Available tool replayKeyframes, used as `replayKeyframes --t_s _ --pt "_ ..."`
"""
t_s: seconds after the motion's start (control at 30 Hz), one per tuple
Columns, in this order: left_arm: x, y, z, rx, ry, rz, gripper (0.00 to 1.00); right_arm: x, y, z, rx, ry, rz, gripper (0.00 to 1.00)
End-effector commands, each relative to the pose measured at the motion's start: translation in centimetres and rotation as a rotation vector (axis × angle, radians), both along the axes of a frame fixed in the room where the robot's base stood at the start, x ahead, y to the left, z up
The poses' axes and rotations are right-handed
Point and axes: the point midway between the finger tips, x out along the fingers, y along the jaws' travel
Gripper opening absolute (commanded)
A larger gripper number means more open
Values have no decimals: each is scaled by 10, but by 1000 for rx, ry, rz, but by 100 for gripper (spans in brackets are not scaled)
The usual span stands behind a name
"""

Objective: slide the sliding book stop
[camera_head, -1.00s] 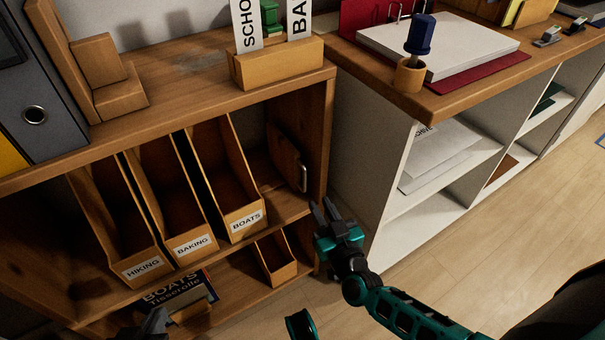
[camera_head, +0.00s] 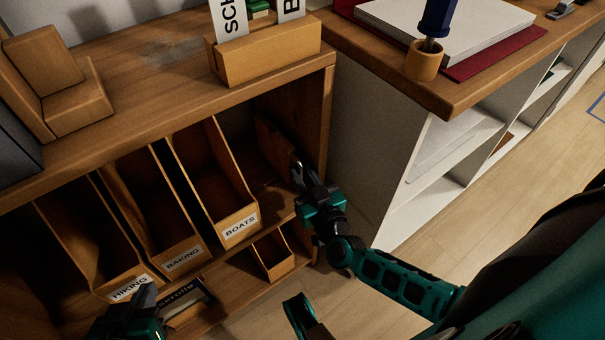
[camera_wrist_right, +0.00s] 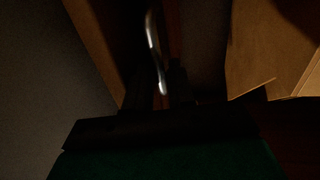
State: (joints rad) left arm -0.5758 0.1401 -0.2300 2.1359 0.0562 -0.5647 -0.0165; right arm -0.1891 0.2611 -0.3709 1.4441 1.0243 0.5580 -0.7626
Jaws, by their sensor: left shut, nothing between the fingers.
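The sliding book stop (camera_head: 272,145) is a wooden panel standing at the right end of the shelf bay, with a metal handle (camera_head: 297,171) on its front edge. My right gripper (camera_head: 304,176) is at the handle, its fingers apart. In the right wrist view, the handle (camera_wrist_right: 154,50) runs down between the two dark fingertips (camera_wrist_right: 163,85); contact is too dark to tell. My left gripper (camera_head: 145,297) is shut and empty, low at the left, in front of the hiking file box (camera_head: 75,238).
File boxes labelled baking (camera_head: 160,225) and boats (camera_head: 215,185) stand left of the stop. A small wooden box (camera_head: 274,258) sits on the lower shelf. The bay's right side wall (camera_head: 318,125) and a white cabinet (camera_head: 375,160) are close to my right arm.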

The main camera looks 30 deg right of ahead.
Motion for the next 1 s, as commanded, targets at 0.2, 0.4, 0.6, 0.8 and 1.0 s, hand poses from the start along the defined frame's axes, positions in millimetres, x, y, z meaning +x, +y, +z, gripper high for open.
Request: replayKeyframes --t_s 0.2,0.4,0.6,0.8,1.0 --pt "0 0 1 -1 -3 0 0 0 0 0 0 0 0 6" --pt "0 0 1 -2 -4 -1 0 0 0 0 0 0 0 0" --pt "0 0 1 -2 -4 -1 0 0 -1 0 0 -1 -1 0" --pt "0 0 2 -1 -4 0 0 0 1 1 1 -1 -1 0" --pt "1 0 15 -2 -14 3 0 -4 37 4 6 2 -1 0"
